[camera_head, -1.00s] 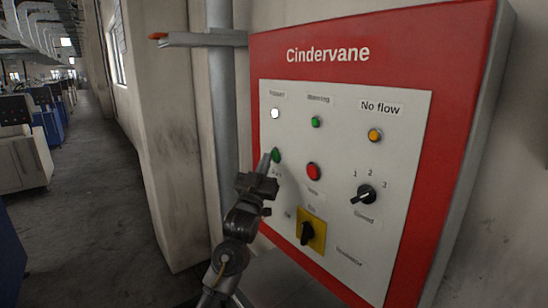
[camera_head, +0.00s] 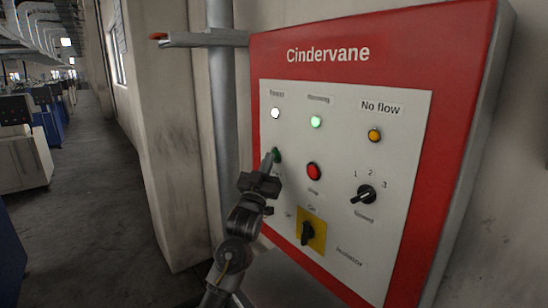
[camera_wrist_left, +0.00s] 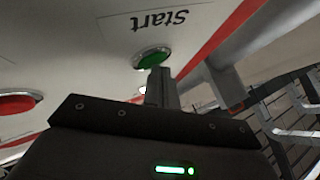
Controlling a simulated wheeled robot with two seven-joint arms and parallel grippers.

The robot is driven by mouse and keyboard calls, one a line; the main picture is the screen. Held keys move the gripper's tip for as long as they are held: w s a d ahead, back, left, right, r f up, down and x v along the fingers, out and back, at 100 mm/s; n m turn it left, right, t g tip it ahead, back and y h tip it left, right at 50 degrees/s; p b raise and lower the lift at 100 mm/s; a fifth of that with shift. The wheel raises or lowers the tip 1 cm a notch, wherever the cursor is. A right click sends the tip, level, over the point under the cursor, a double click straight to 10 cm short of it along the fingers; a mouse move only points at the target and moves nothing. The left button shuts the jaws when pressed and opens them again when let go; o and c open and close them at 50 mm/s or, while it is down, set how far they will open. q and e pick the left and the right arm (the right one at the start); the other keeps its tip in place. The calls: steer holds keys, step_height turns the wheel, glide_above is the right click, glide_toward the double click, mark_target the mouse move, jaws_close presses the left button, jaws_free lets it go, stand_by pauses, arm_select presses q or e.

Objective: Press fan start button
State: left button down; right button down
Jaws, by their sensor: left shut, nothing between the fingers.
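The green start button (camera_head: 277,155) is on the pale panel of the red Cindervane box, left of the red stop button (camera_head: 314,171). It also shows in the left wrist view (camera_wrist_left: 148,59), below an upside-down "Start" label (camera_wrist_left: 160,20). My left gripper (camera_head: 267,161) is shut and empty, its fingertips at the start button and covering part of it. In the left wrist view the closed fingertips (camera_wrist_left: 158,72) overlap the button's near edge. The running lamp (camera_head: 316,122) glows bright green. My right gripper is in neither view.
The panel also has a lit white power lamp (camera_head: 275,113), an amber no-flow lamp (camera_head: 374,135), a black speed knob (camera_head: 366,194) and a yellow-backed rotary switch (camera_head: 307,233). A grey pipe (camera_head: 221,130) runs left of the box. An aisle (camera_head: 95,190) lies open at left.

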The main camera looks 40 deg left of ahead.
arm_select(q)
steer(key=shift+s, duration=0.1)
steer(key=shift+s+a+p, duration=0.2)
steer(key=shift+s+p, duration=0.1)
steer(key=shift+s, duration=0.4)
steer(key=s, duration=0.1)
steer(key=s+a+p, duration=0.1)
steer(key=s, duration=0.2)
steer(key=shift+s+a, duration=0.25)
steer(key=shift+s, duration=0.1)
stand_by(0.8)
